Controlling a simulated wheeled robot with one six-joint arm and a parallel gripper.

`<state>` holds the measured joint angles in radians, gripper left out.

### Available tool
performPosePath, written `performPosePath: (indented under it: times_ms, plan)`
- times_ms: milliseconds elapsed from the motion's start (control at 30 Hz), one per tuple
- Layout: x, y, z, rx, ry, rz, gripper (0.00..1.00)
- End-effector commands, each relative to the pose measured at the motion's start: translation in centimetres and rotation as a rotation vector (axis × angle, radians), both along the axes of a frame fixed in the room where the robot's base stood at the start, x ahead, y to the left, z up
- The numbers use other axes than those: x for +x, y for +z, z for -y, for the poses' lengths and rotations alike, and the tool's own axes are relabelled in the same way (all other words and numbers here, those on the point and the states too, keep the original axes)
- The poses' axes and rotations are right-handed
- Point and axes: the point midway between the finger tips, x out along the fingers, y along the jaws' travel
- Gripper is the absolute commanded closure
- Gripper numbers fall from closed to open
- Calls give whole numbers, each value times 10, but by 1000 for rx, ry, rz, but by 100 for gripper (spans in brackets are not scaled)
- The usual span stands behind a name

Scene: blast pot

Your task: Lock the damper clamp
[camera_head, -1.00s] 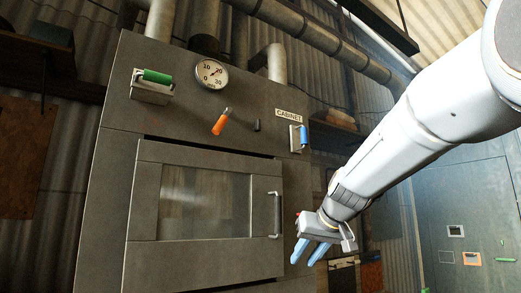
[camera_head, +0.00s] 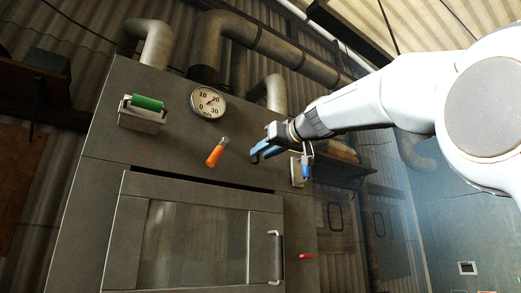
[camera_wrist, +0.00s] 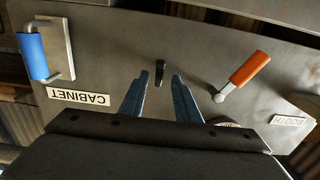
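No part is labelled as the damper clamp, so I cannot tell which it is. An orange-handled lever (camera_head: 215,152) is on the cabinet's upper panel; in the wrist view the orange lever (camera_wrist: 245,75) lies right of my fingers. A small black peg (camera_wrist: 161,74) shows between my fingertips in the wrist view; my gripper hides it in the head view. My gripper (camera_head: 256,156) is open and empty in front of the panel, right of the orange lever; its two blue fingers (camera_wrist: 160,78) are apart. Contact with the peg is not visible.
A blue handle (camera_head: 306,168) on a bracket is just right of my gripper; it also shows in the wrist view (camera_wrist: 33,56). A green handle (camera_head: 147,102), a gauge (camera_head: 208,102) and a windowed door (camera_head: 195,245) are on the cabinet. A red handle (camera_head: 306,256) is below.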

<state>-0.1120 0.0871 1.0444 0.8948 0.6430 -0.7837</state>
Motion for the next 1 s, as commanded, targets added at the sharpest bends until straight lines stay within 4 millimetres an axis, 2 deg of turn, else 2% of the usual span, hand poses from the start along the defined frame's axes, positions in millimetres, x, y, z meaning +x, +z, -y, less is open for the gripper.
performPosePath:
  times_ms: [200,533,567,700,733,1000]
  plan:
    - [18,0,-10,-1,-3,-1,70]
    - [21,-1,-11,-1,-5,-1,70]
    - [21,-1,-11,-1,-5,-1,74]
    - [21,-1,-11,-1,-5,-1,98]
    - [21,-1,-11,-1,-5,-1,100]
    - [21,-1,-11,9,-5,-8,100]
